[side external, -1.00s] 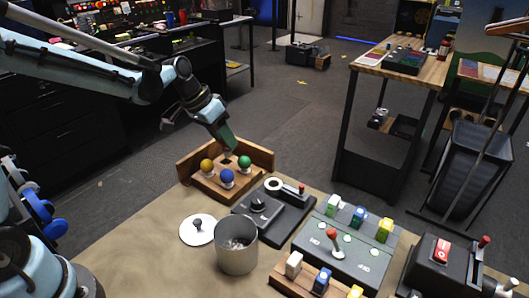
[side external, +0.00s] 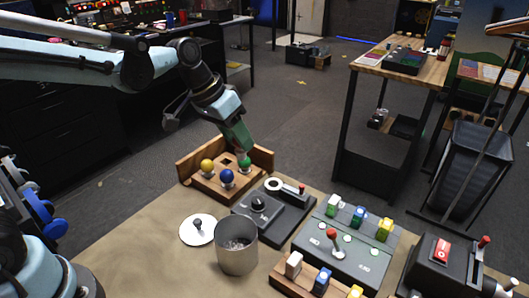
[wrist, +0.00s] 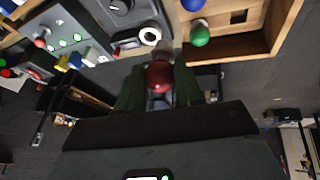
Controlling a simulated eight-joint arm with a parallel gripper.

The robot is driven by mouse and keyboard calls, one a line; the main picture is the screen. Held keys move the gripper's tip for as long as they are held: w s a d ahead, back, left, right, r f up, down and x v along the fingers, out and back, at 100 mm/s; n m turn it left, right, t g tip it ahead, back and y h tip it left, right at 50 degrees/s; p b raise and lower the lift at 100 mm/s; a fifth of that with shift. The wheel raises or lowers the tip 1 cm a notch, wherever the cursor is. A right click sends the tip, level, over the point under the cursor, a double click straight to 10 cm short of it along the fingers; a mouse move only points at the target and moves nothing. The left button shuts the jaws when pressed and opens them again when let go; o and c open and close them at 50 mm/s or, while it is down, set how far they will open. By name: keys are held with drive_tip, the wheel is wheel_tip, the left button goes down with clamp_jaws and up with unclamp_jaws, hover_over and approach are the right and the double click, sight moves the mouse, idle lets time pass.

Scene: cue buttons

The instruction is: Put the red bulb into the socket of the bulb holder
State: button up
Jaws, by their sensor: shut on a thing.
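The red bulb (wrist: 159,76) is between my gripper's fingers (wrist: 158,88) in the wrist view, with its pale base pointing away from the palm. My gripper (side external: 244,149) is shut on it. In the side view the gripper tip appears just over the green bulb, and I cannot make out the red bulb there. A white ring-shaped socket (side external: 273,184) is on a dark box (side external: 285,217), which I take as the bulb holder. The ring also shows in the wrist view (wrist: 150,36), beyond the red bulb. The bulb is apart from it.
A wooden tray (side external: 204,188) holds a yellow bulb (side external: 207,165), a blue bulb (side external: 227,177) and a green bulb (side external: 244,163), plus an empty square hole. A metal can (side external: 237,250), a round lid (side external: 198,229) and a button box (side external: 345,258) stand nearby.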

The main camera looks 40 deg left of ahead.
drive_tip(key=shift+w+d+f, duration=0.75)
drive_tip(key=shift+d+f, duration=0.15)
drive_tip(key=shift+f, duration=0.15)
drive_tip(key=shift+w+d+f, duration=0.75)
drive_tip(key=shift+d+f, duration=0.2)
drive_tip(key=shift+f, duration=0.15)
drive_tip(key=shift+w+d+f, duration=0.75)
drive_tip(key=shift+d+f, duration=0.15)
drive_tip(key=shift+f, duration=0.15)
drive_tip(key=shift+f, duration=1.6)
idle(1.2)
drive_tip(key=o, duration=1.3)
drive_tip(key=shift+c, duration=0.2)
drive_tip(key=shift+r, duration=0.1)
wheel_tip(320, 180, up, 7)
idle(0.3)
